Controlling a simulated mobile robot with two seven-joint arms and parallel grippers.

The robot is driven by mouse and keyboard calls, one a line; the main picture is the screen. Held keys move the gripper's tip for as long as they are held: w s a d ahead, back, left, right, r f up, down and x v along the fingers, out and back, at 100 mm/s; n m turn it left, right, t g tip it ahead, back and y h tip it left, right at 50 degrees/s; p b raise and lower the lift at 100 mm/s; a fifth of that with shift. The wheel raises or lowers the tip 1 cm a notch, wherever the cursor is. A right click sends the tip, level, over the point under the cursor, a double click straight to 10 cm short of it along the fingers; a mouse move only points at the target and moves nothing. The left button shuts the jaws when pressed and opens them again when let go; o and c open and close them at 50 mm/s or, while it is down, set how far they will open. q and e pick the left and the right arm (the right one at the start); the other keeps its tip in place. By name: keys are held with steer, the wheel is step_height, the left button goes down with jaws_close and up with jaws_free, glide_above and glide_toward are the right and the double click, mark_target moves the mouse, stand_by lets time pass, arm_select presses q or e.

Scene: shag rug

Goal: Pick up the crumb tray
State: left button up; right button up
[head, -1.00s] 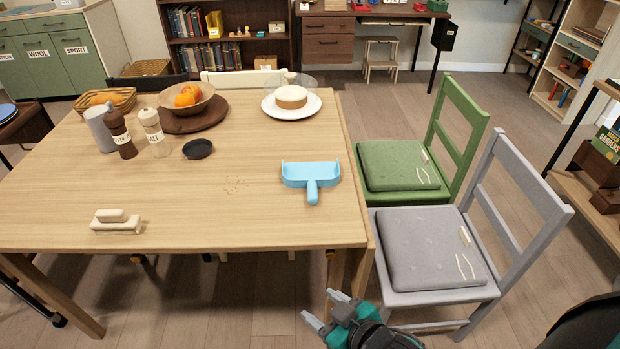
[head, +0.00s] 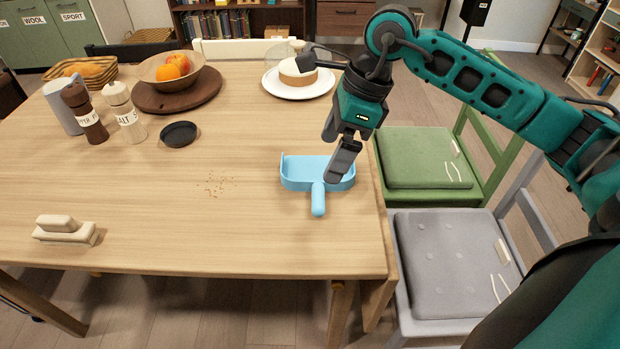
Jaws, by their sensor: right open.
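The light blue crumb tray (head: 300,178) lies on the wooden table near its right edge, with its handle pointing to the front. My right gripper (head: 338,160) comes down from above at the tray's right end. Its fingers are open and cover part of the tray's right side. I cannot tell whether they touch the tray. My left gripper is not in view.
On the table (head: 150,220) are crumbs (head: 216,184) left of the tray, a brush (head: 66,230) at front left, a dark small dish (head: 179,134), two mills, a fruit bowl (head: 170,70) and a cake plate (head: 298,88). Green (head: 425,160) and grey (head: 455,260) chairs stand at the right.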

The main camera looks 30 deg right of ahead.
steer(key=d+f+h, duration=0.1)
glide_above(320, 194)
steer(key=d, duration=0.1)
steer(key=f, duration=0.3)
steer(key=f+b, duration=0.1)
steer(key=f, duration=0.1)
steer(key=shift+s+d+f, duration=0.15)
steer(key=shift+s+f, duration=0.1)
steer(key=shift+s, duration=0.05)
steer(key=shift+x, duration=2.85)
steer(key=shift+s, duration=0.1)
steer(key=shift+c, duration=0.5)
steer(key=c, duration=0.7)
